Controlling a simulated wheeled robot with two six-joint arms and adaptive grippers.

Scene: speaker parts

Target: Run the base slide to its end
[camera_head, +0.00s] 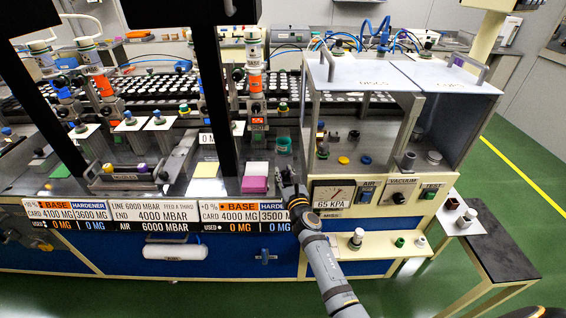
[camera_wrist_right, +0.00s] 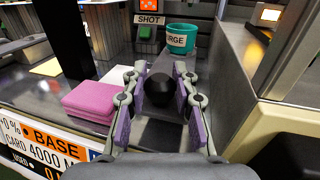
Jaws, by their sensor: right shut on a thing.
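My right gripper (camera_head: 288,188) reaches in from the lower right to the bench front edge, right of the pink pad stack. In the right wrist view its fingers (camera_wrist_right: 157,92) are closed around a round black knob (camera_wrist_right: 158,88), with purple pads on both sides. The knob stands over a dark strip of the bench; which part is the base slide is not clear, and its travel end is hidden. A dark jointed shape (camera_head: 14,234) at the left edge looks like my left gripper; its fingers cannot be made out.
Pink pads (camera_wrist_right: 92,102) lie left of the gripper. A teal PURGE cup (camera_wrist_right: 182,38) stands behind, near the SHOT button (camera_wrist_right: 146,32). The glass-sided cabinet (camera_head: 375,75) and gauge panel (camera_head: 333,195) are close on the right. BASE and HARDENER displays (camera_head: 245,217) line the front.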

